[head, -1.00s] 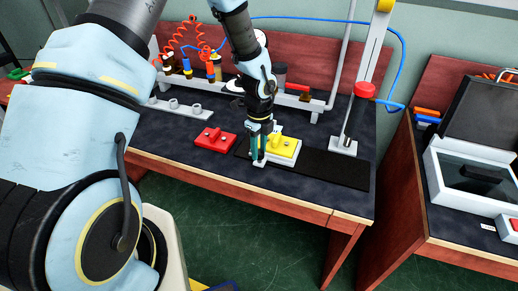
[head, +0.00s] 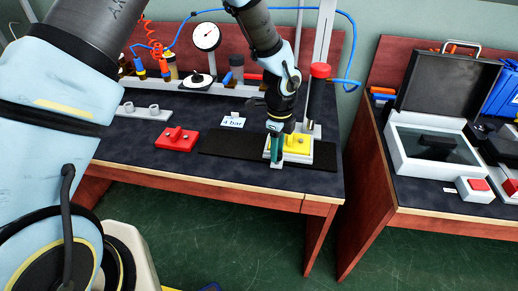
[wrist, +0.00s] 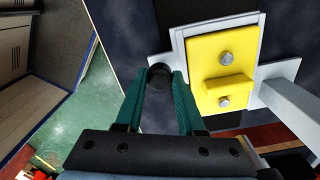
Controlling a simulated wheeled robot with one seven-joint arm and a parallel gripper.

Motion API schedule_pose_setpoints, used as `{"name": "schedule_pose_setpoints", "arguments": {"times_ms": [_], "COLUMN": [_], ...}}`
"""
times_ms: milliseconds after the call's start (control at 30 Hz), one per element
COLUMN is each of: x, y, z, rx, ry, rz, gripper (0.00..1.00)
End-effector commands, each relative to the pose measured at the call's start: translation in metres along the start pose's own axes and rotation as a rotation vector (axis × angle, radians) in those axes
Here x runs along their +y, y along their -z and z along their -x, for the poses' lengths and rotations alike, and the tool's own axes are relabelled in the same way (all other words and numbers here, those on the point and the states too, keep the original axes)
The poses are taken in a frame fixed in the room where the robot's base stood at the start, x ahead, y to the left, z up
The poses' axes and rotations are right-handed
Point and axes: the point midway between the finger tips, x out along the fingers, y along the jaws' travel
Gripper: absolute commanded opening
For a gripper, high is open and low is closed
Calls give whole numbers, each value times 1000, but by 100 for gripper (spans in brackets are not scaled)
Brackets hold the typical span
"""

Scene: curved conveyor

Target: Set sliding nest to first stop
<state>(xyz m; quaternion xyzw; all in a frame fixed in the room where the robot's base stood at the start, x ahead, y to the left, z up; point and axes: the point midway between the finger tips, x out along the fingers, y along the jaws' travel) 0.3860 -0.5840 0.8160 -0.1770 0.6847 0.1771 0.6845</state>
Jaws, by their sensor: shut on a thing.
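The sliding nest (head: 268,152) is a white plate carrying a yellow block (head: 298,146). It sits toward the right end of the black track (head: 228,142) on the bench, just in front of the press base. My gripper (head: 277,160) is at the nest's front left corner. In the wrist view, my gripper (wrist: 158,76) is shut on a dark round knob (wrist: 158,70) beside the nest's white plate (wrist: 182,48). The yellow block (wrist: 220,62) there has two grey bolt heads. Any stop marks at the nest are hidden or too small to tell.
A press with a red cap (head: 320,71) stands behind the nest. A red block (head: 175,139) and a "4 bar" card (head: 233,121) are to the left. A gauge (head: 206,37) stands at the back. A second bench with an open case (head: 450,85) is at right.

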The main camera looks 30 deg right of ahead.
Motion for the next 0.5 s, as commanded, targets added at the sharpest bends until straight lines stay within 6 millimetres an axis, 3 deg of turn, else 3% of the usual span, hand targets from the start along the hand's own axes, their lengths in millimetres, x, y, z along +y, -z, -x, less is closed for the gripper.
{"name": "schedule_pose_setpoints", "arguments": {"times_ms": [200,500], "x": [-6,-7], "y": [18,20], "z": [0,0], "rx": [1,0], "ry": [1,0], "rz": [-1,1], "gripper": [0,0]}}
